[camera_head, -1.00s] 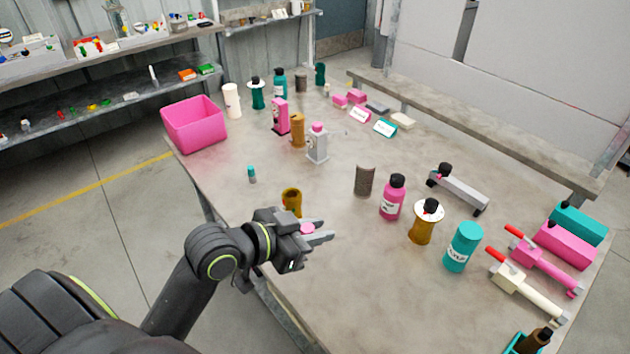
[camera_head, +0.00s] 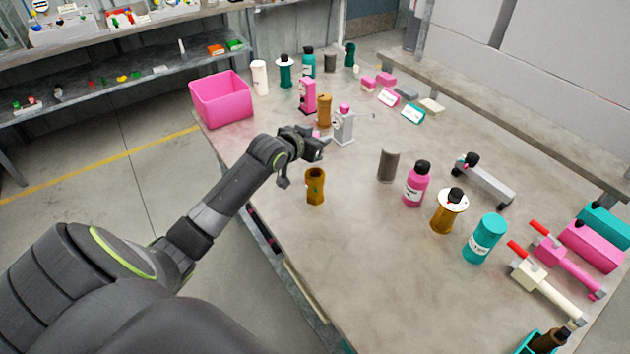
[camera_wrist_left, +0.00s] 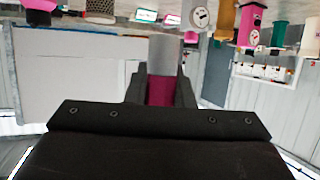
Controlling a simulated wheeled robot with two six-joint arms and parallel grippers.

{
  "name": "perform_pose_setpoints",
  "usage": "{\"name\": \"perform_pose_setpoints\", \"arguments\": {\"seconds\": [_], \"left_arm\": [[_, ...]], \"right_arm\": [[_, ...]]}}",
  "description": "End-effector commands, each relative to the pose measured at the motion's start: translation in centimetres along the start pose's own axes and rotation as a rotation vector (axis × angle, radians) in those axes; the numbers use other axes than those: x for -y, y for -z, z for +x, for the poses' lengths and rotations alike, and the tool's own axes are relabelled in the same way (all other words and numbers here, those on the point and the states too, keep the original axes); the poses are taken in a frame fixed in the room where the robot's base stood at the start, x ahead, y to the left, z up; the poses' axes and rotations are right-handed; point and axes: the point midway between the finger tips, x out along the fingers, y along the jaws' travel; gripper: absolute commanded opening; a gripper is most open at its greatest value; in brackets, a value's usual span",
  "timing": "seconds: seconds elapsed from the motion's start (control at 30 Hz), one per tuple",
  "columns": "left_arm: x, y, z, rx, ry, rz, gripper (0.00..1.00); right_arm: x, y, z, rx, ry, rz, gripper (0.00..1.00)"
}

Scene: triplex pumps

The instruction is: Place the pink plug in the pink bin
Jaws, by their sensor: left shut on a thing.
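The pink bin (camera_head: 226,108) is an open box on the far left corner of the table. My left gripper (camera_head: 316,145) is above the table, right of and nearer than the bin, beside the grey device with a pink top (camera_head: 343,127). In the left wrist view the gripper (camera_wrist_left: 161,88) is shut on the pink plug (camera_wrist_left: 160,91), which shows between its fingers. A grey cylindrical shape shows just beyond the plug there; I cannot tell whether it belongs to it. In the head view only a bit of pink shows by the fingers. My right gripper is not in view.
A pink device (camera_head: 308,97) and an ochre cylinder (camera_head: 324,111) stand beyond the gripper. A white cylinder (camera_head: 260,78) stands right of the bin. An ochre hollow part (camera_head: 316,187) stands nearer. Bottles and pump parts fill the right side.

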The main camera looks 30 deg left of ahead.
Motion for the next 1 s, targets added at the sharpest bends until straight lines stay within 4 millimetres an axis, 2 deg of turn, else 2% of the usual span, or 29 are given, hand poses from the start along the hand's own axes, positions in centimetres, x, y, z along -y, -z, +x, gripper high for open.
{"name": "perform_pose_setpoints", "arguments": {"seconds": [0.27, 0.5, 0.67, 0.8, 1.0], "left_arm": [[0.0, -0.2, 0.1, 0.000, -0.001, -0.001, 0.00], [-0.1, -3.7, 1.5, 0.002, -0.001, -0.003, 0.00], [-0.1, -5.1, 2.1, 0.002, -0.001, -0.002, 0.00], [-0.1, -7.3, 2.9, 0.004, 0.000, -0.003, 0.00], [-0.1, -8.8, 3.6, 0.000, -0.001, -0.001, 0.00]], "right_arm": [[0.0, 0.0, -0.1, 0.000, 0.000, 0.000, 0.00], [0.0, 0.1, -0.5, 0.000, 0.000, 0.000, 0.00], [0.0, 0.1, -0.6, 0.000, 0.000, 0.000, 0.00], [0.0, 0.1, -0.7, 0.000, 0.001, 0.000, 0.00], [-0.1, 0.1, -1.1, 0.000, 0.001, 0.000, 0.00]]}}
